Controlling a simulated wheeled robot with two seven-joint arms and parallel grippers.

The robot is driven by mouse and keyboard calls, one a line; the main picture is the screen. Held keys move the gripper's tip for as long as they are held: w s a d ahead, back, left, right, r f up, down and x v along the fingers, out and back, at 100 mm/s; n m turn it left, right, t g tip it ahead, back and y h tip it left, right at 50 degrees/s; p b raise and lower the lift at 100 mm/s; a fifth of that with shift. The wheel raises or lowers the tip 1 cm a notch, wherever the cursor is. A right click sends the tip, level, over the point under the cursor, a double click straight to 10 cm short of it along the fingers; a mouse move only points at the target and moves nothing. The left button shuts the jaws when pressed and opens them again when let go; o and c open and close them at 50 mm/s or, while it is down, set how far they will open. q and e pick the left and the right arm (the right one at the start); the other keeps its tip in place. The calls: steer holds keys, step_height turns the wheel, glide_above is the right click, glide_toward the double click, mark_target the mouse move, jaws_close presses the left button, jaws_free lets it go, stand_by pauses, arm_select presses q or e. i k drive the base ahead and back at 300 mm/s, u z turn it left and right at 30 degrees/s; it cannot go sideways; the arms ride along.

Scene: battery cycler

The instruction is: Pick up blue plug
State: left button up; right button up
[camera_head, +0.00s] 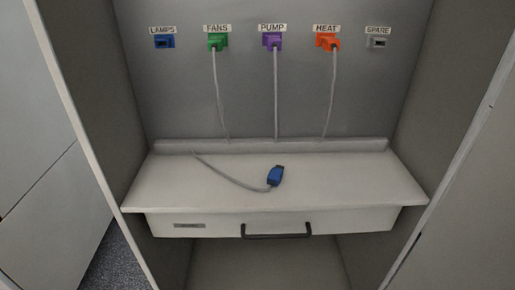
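Neither of my grippers shows in the head view.
Green (217,42), purple (272,41) and orange (327,42) plugs sit in the back panel with cables hanging down. A grey SPARE socket (377,42) is empty. Side walls enclose the shelf. A drawer with a dark handle (276,234) is below. The shelf's right side is clear.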

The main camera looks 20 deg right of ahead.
mark_target(275, 178)
steer(key=u, duration=2.1)
steer(key=i, duration=1.25)
steer(key=z, duration=2.85)
